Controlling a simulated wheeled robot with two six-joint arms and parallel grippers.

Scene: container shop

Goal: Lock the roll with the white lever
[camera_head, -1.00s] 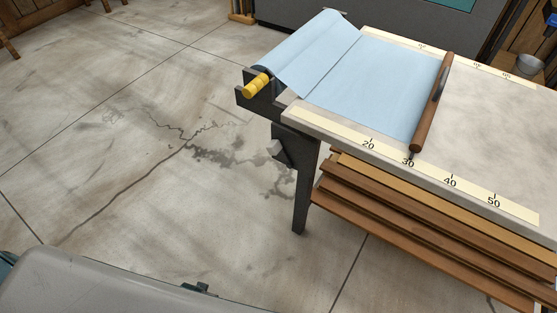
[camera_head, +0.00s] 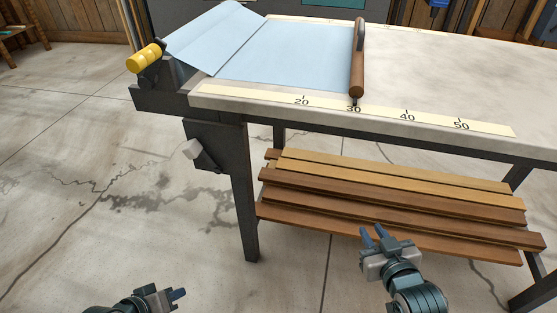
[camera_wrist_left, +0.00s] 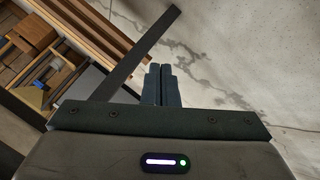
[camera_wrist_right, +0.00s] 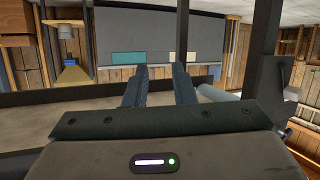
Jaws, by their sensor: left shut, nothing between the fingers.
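The light blue roll (camera_head: 215,32) lies at the left end of the table, with its sheet (camera_head: 290,58) drawn out flat to the wooden bar (camera_head: 358,62). A yellow knob (camera_head: 144,58) sits at the roll's near end. The white lever (camera_head: 192,149) is on a dark plate (camera_head: 216,146) by the near left table leg; it also shows at the right of the right wrist view (camera_wrist_right: 291,93). My left gripper (camera_head: 179,294) is shut and empty, low over the floor, well below the lever. My right gripper (camera_head: 372,233) is open and empty, before the lower shelf.
The table (camera_head: 440,62) has a numbered ruler strip (camera_head: 340,108) along its near edge. Brown boards (camera_head: 390,200) are stacked on the shelf beneath. The near left leg (camera_head: 246,220) stands between my grippers. The floor left of the table is clear.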

